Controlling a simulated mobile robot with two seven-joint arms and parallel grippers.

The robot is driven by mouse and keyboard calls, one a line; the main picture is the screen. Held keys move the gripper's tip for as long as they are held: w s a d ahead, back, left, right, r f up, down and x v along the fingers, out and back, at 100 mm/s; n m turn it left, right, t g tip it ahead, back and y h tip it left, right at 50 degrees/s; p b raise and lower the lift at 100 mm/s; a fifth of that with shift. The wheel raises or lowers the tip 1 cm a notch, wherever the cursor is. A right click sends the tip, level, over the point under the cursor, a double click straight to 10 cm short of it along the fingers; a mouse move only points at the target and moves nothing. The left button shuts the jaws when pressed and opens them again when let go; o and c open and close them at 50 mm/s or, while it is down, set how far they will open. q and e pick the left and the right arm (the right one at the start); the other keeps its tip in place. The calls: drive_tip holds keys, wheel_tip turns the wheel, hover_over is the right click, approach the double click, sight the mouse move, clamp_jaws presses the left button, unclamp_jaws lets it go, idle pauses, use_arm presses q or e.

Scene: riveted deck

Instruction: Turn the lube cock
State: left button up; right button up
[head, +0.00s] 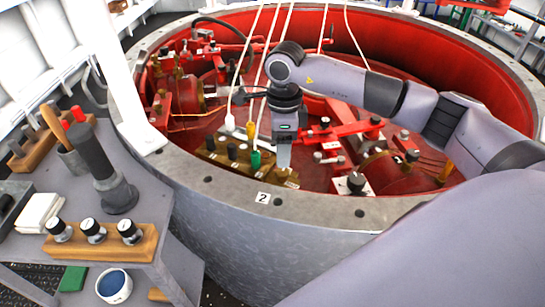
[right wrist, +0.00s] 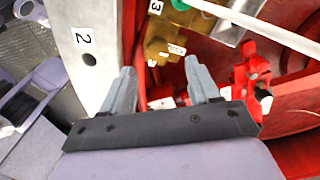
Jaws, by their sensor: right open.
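My right gripper (head: 284,163) reaches down inside the red-lined ring, just above the near end of a brass block (head: 232,160). The block carries several dark knobs, a green one (head: 255,161) and a yellow one (head: 250,131). In the right wrist view the two fingers of the right gripper (right wrist: 160,73) are spread with nothing between them. The brass block (right wrist: 163,42) is beyond the fingertips, with a small white label. I cannot tell which fitting is the lube cock. My left gripper is not in view.
The grey ring rim (head: 335,208) bears a white "2" tag (head: 263,198). Red pipes and pale cords cross the pit near my arm.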

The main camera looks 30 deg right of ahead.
sight(282, 171)
drive_tip(key=shift+s+f+p, duration=0.15)
drive_tip(key=shift+f+p, duration=0.15)
drive_tip(key=shift+f, duration=3.15)
drive_tip(key=c, duration=1)
